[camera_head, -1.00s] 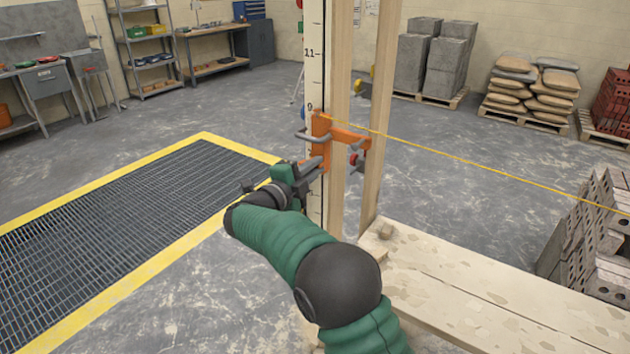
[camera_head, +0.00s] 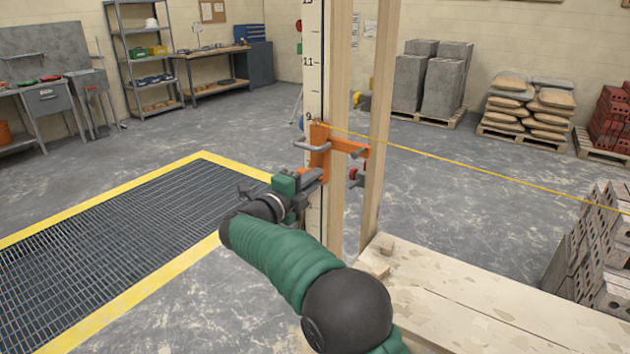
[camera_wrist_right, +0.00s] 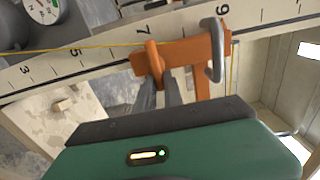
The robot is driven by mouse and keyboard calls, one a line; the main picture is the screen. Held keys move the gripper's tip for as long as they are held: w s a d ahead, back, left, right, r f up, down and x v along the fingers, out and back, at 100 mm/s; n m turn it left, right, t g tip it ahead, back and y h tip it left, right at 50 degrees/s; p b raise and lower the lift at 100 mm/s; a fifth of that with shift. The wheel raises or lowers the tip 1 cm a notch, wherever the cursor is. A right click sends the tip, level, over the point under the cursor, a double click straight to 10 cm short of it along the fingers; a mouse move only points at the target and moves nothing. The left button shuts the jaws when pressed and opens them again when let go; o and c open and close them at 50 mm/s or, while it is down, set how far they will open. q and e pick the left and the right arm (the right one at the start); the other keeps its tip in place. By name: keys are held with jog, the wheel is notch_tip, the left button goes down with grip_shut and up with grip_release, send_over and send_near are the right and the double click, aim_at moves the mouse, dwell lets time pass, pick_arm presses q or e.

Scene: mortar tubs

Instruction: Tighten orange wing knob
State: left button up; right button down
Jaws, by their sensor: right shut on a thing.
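An orange clamp (camera_head: 319,152) with a grey curved handle sits on a white numbered pole (camera_head: 313,85), beside wooden posts. In the right wrist view the clamp (camera_wrist_right: 195,52) shows close up, lying along the scale. The orange wing knob (camera_wrist_right: 152,58) stands out from it, with the dark fingers at its sides. My right gripper (camera_wrist_right: 160,88) is shut on this knob. In the head view my right gripper (camera_head: 313,179) reaches the clamp from the left, and the knob is hard to make out there. My left gripper is not in view.
A yellow string (camera_head: 450,158) runs from the clamp to the right. A pale plank platform (camera_head: 480,310) lies at the lower right, near stacked grey blocks (camera_head: 600,245). A yellow-edged floor grate (camera_head: 120,240) lies left.

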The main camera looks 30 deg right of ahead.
jog(key=c, duration=1.5)
grip_release()
jog(key=shift+w+a+r, duration=0.2)
jog(key=shift+r, duration=0.15)
jog(key=shift+o, duration=1)
jog(key=shift+w+f, duration=0.1)
jog(key=shift+f, duration=0.05)
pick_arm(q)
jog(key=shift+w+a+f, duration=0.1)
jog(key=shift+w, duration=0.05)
pick_arm(e)
jog(key=v, duration=1.7)
jog(key=shift+w+f, duration=0.25)
jog(key=shift+f, duration=0.1)
